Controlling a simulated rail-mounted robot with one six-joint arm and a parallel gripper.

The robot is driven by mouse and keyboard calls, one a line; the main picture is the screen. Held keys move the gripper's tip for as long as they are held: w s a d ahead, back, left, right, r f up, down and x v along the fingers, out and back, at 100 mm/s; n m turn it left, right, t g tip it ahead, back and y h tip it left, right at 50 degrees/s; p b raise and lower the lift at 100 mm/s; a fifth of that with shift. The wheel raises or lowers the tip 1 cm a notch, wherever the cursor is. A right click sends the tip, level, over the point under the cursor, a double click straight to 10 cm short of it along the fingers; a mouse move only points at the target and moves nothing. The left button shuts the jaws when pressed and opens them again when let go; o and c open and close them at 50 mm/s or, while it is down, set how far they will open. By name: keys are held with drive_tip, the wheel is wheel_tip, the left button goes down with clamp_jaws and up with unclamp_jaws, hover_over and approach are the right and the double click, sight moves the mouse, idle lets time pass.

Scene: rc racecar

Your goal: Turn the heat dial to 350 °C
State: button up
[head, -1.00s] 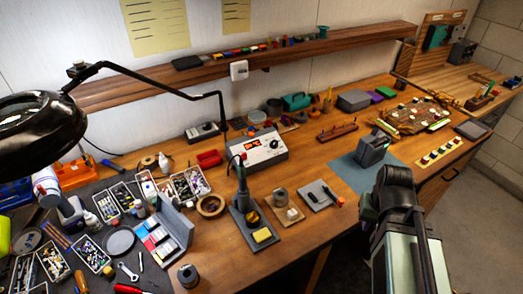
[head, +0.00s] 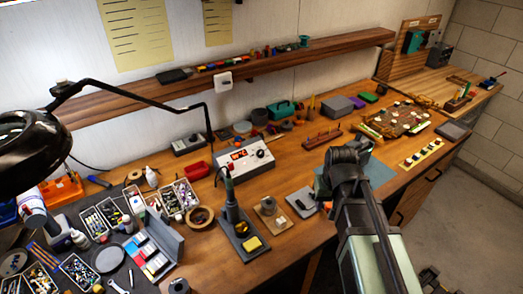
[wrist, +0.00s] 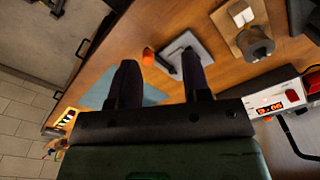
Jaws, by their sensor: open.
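The soldering station (head: 243,161) is a pale box with a red lit display (head: 238,154) and a dark dial (head: 260,153) on its front, at mid-bench in the head view. Its front also shows at the right edge of the wrist view (wrist: 288,112), with the display digits too small to read surely. My gripper (wrist: 160,78) is open and empty in the wrist view, its two dark fingers above the bench, apart from the station. In the head view my arm hides the fingers, to the right of the station. The dial's setting cannot be read.
A soldering iron in its stand (head: 237,228) is in front of the station. A brass-coloured spool on a wooden block (head: 269,207) and a grey pad (head: 303,202) lie between station and arm. A lamp (head: 38,150) overhangs the left.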

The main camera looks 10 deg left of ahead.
sight(261, 152)
drive_tip(key=shift+w+a+r+n+t+y, duration=1.05)
drive_tip(key=shift+w+a+n+t, duration=0.95)
drive_tip(key=shift+w+a, duration=9.5)
drive_tip(key=b+x, duration=0.9)
drive_tip(key=x, duration=0.1)
drive_tip(key=shift+f, duration=0.3)
drive_tip(key=shift+r, duration=0.1)
drive_tip(key=shift+s, duration=0.1)
drive_tip(key=c, duration=0.7)
drive_tip(key=shift+o, duration=0.2)
drive_tip(key=shift+g, duration=0.3)
